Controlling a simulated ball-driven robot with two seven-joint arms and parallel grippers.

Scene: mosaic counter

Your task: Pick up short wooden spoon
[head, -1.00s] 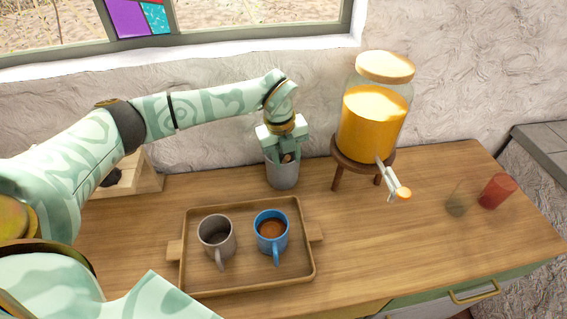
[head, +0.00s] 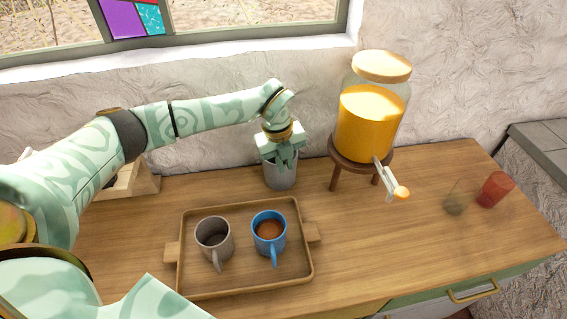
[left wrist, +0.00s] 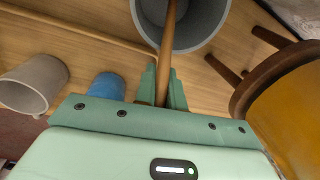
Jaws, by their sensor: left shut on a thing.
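The short wooden spoon (left wrist: 166,62) shows in the left wrist view as a wooden handle running up into a grey metal canister (left wrist: 205,25). My left gripper (left wrist: 164,88) is shut on the handle, with one finger on each side of it. In the head view my left gripper (head: 284,163) is over the mouth of the grey canister (head: 281,177), which stands on the counter near the wall. The spoon is hidden there behind the fingers, and its lower end is hidden inside the canister. My right gripper is not in view.
A wooden tray (head: 302,285) holds a grey mug (head: 215,238) and a blue mug (head: 269,233) with brown drink. An orange drink dispenser (head: 366,125) stands on a wooden stand (head: 334,182) right of the canister. A red glass (head: 495,190) and a clear glass (head: 455,200) are farther right.

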